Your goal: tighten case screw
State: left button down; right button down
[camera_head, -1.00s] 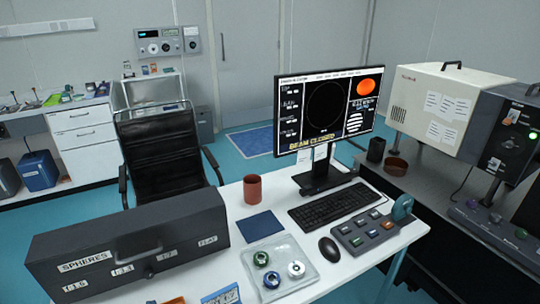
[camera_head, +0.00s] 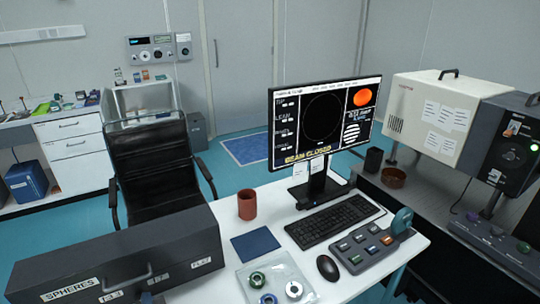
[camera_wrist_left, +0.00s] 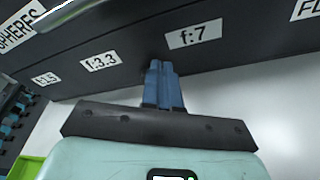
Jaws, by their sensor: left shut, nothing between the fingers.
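The dark grey case (camera_head: 120,255) labelled SPHERES lies at the lower left of the white table, its lid down and its front cut off by the picture's bottom edge. In the left wrist view the case front (camera_wrist_left: 125,75) fills the top, with labels such as f:3.3 and f:7. My left gripper (camera_wrist_left: 161,70) has its blue fingers shut together, empty, pointing at the case front just left of the f:7 label. I cannot tell whether the tips touch it. I cannot make out the case screw; the fingers may hide it. My right gripper is not in view.
A clear tray (camera_head: 277,279) with ring-shaped parts, a blue mat (camera_head: 256,245) and a red-brown mug (camera_head: 247,205) stand right of the case. Beyond are the keyboard (camera_head: 334,220), mouse (camera_head: 327,268), button box (camera_head: 372,247) and monitor (camera_head: 322,125). A black chair (camera_head: 150,165) stands behind.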

pick_arm(q)
jog(key=shift+w+a, duration=0.2)
jog(key=shift+w, duration=0.2)
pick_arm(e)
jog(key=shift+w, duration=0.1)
pick_arm(q)
jog(key=shift+s+a+f+b, duration=0.15)
jog(key=shift+f+b, duration=0.05)
jog(key=shift+b, duration=0.15)
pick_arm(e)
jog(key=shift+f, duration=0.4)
pick_arm(q)
jog(key=shift+f, duration=0.1)
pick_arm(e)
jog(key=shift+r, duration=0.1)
pick_arm(q)
jog(key=shift+a, duration=0.1)
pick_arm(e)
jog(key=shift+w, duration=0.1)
